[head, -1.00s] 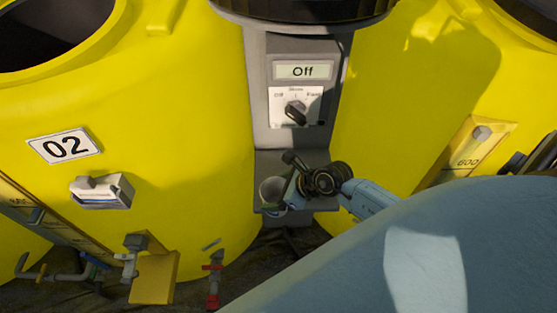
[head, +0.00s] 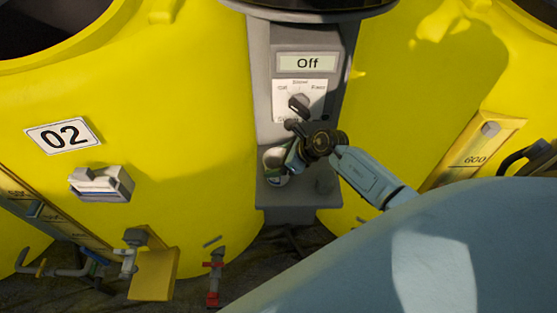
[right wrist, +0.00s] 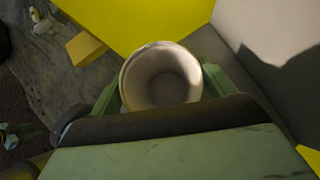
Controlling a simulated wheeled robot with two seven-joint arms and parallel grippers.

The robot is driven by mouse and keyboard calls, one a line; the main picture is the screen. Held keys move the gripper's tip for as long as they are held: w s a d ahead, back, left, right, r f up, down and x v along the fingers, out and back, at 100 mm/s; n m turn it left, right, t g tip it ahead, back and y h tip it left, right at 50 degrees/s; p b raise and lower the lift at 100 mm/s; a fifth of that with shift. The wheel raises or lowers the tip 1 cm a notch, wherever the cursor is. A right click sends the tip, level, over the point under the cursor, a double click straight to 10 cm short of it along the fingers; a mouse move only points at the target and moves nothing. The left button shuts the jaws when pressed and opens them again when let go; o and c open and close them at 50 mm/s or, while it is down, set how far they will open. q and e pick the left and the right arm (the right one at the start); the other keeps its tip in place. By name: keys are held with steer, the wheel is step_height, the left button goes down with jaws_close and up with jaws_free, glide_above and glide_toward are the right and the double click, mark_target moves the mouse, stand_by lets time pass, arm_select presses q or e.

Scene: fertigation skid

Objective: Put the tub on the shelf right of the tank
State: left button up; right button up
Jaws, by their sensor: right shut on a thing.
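The tub (head: 276,165) is a small pale open cup, seen from above in the head view. My right gripper (head: 288,160) is shut on it, and in the right wrist view its two fingers flank the tub (right wrist: 162,75), which looks empty. The grey shelf (head: 285,199) juts out below the control panel, right of the yellow tank marked 02 (head: 170,120). The tub is at the left part of the shelf. I cannot tell whether its base touches the shelf. My left gripper is not in view.
Another yellow tank (head: 400,110) stands to the right. A red-handled valve (head: 214,275) stands below left. The shelf's right part looks mostly clear.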

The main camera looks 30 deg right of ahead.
steer(key=shift+f, duration=0.1)
steer(key=o, duration=0.9)
steer(key=shift+s+d+r, duration=0.2)
steer(key=shift+s+r, duration=0.05)
steer(key=shift+r, duration=0.1)
steer(key=s+d, duration=0.2)
steer(key=s, duration=0.1)
steer(key=s+d, duration=0.2)
steer(key=s, duration=0.1)
steer(key=s+d, duration=0.3)
steer(key=s, duration=0.1)
steer(key=shift+r, duration=0.15)
